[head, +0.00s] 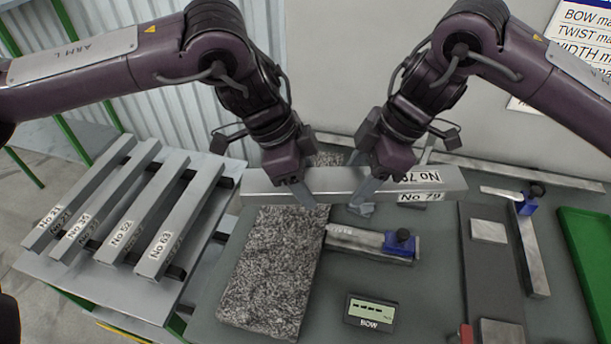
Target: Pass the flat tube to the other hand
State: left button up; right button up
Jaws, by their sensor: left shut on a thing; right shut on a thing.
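The flat tube (335,182) is a long grey metal bar with labels reading No 79 near its right end. It is held roughly level above the table, across the far part of a speckled stone slab. My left gripper (305,198) is shut on the tube left of its middle. My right gripper (362,202) is shut on the same tube, right of its middle and left of the labels. Both grippers hold it at once, a short gap apart. The fingers partly hide the tube's face.
A rack (100,277) at left carries several labelled tubes. The speckled slab (270,265) lies below the held tube. A metal bar with a blue-knobbed piece (399,242), a BOW display (370,312), a long grey fixture (485,270) and a green tray (580,222) occupy the table.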

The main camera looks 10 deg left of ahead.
jog(key=o, duration=1.5)
jog(key=shift+s, duration=0.1)
jog(key=shift+c, duration=0.2)
